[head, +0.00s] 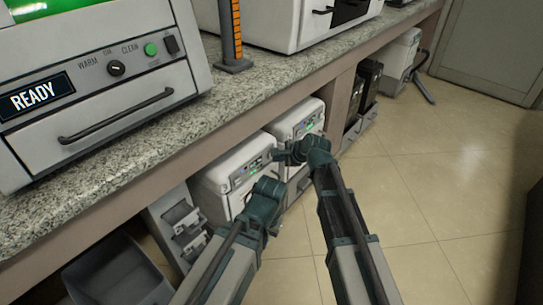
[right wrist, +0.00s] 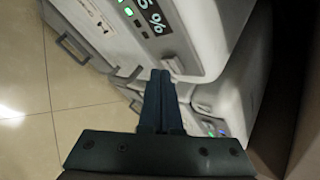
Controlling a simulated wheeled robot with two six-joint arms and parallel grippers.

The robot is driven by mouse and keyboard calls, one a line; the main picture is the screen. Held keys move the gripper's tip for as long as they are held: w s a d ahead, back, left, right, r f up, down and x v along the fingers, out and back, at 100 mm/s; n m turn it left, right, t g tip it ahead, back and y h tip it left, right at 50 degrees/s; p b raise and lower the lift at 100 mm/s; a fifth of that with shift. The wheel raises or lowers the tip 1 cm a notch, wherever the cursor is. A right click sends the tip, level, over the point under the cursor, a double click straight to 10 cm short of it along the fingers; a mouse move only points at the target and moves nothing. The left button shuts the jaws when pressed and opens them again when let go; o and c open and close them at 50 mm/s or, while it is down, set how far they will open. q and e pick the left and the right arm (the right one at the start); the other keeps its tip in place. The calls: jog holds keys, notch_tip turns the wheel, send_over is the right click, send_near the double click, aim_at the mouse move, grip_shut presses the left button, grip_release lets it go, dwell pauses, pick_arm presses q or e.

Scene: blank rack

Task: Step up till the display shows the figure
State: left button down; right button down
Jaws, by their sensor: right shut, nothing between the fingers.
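A white machine (head: 300,120) stands under the counter, with a small panel on its front. In the right wrist view its dark display (right wrist: 152,16) shows light characters ending in "%". The character before it looks like a 5, and the top edge cuts off the rest. Green-lit marks (right wrist: 128,11) sit left of the display. My right gripper (right wrist: 161,76) is shut and empty, its tips in front of the machine's face below the display; I cannot tell whether they touch it. In the head view it (head: 286,156) is small and partly hidden. My left arm's wrist shows, but its gripper does not.
A second white machine (head: 228,178) stands beside it under the counter. The granite counter (head: 190,125) overhangs both and carries a machine reading "READY" (head: 37,97). A grey bin (head: 118,280) is at lower left. The tiled floor (head: 420,190) at right is clear.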

jog(key=shift+w+a, duration=0.25)
jog(key=shift+a, duration=0.1)
dwell(0.6)
jog(key=shift+d, duration=0.1)
jog(key=shift+s+d, duration=0.5)
jog(key=shift+d, duration=0.05)
dwell(0.3)
jog(key=s+d, duration=0.1)
jog(key=d, duration=0.1)
jog(key=s+d, duration=0.2)
dwell(0.4)
dwell(0.8)
